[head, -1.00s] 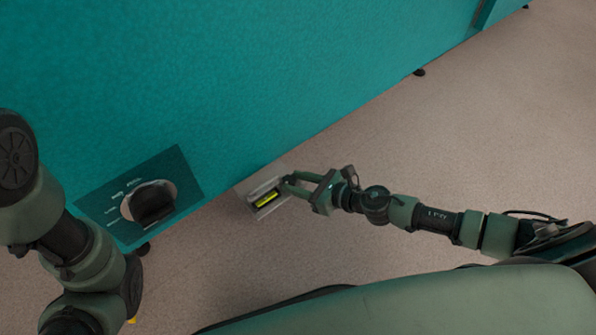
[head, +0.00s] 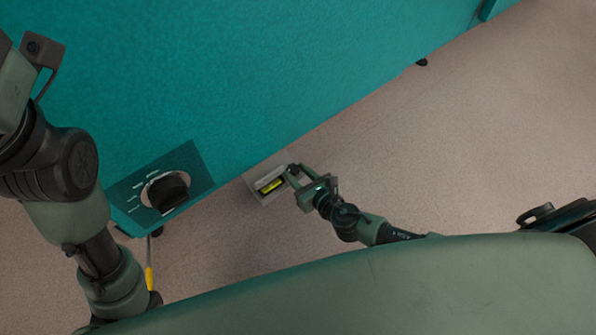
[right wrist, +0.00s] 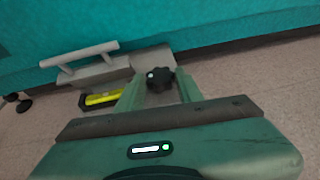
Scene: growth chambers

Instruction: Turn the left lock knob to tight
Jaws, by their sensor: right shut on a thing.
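A black lobed knob (right wrist: 160,79) with a white dot sits between the fingertips of my right gripper (right wrist: 158,90) in the right wrist view. The fingers are shut on it. I cannot read a tight mark or the knob's setting. The knob is beside a pale grey bracket (right wrist: 118,70) with a bar handle and a yellow level vial (right wrist: 103,98). In the head view my right gripper (head: 294,173) is at the right side of this bracket (head: 254,179), which is low by the teal cabinet. My left arm shows at the left, but its gripper is not in view.
The teal cabinet wall (head: 260,70) fills the upper left. A large black dial (head: 168,192) on a dark panel is left of the bracket, near my left arm. A yellow-handled item (head: 149,278) is below it, partly hidden. Open floor (head: 480,150) lies to the right.

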